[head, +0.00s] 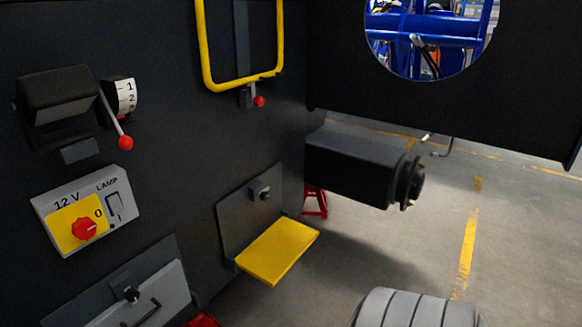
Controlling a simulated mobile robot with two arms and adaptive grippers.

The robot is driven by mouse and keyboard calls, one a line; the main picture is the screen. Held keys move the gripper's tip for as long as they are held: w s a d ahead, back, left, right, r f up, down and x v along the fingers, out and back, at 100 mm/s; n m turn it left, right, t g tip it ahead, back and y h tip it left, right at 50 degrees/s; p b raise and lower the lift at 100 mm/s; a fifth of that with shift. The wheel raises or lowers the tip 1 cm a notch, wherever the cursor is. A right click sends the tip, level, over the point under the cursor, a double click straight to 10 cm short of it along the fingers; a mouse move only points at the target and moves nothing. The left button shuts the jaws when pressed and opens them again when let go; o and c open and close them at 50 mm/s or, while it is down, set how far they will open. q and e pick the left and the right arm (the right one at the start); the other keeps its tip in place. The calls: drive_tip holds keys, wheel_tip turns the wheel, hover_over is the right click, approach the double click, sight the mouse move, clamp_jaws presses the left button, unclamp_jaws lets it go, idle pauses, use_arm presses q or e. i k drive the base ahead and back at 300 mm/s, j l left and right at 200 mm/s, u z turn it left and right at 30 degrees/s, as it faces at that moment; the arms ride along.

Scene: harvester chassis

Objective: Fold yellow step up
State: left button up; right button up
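The yellow step (278,251) is a flat plate that juts out from a grey back plate (250,212) on the dark chassis wall, right of the picture's middle bottom. It lies folded down, roughly level. A small dark knob or latch (261,192) sits on the back plate above the step. Neither of my grippers shows in the head view.
A yellow tube frame (243,82) with a red-knobbed lever (258,101) is above the step. A 12 V lamp switch panel (84,212) and a lever box (58,98) are at left. A black axle (355,166) and tyre (416,308) stand right. Floor beyond is open.

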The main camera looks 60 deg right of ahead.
sight(270, 257)
drive_tip(key=z, duration=0.4)
drive_tip(key=l+z, duration=0.1)
drive_tip(key=z, duration=0.3)
drive_tip(key=i+z, duration=0.1)
drive_tip(key=z, duration=0.3)
drive_tip(key=l+z, duration=0.1)
drive_tip(key=z, duration=0.3)
drive_tip(key=i+j, duration=0.05)
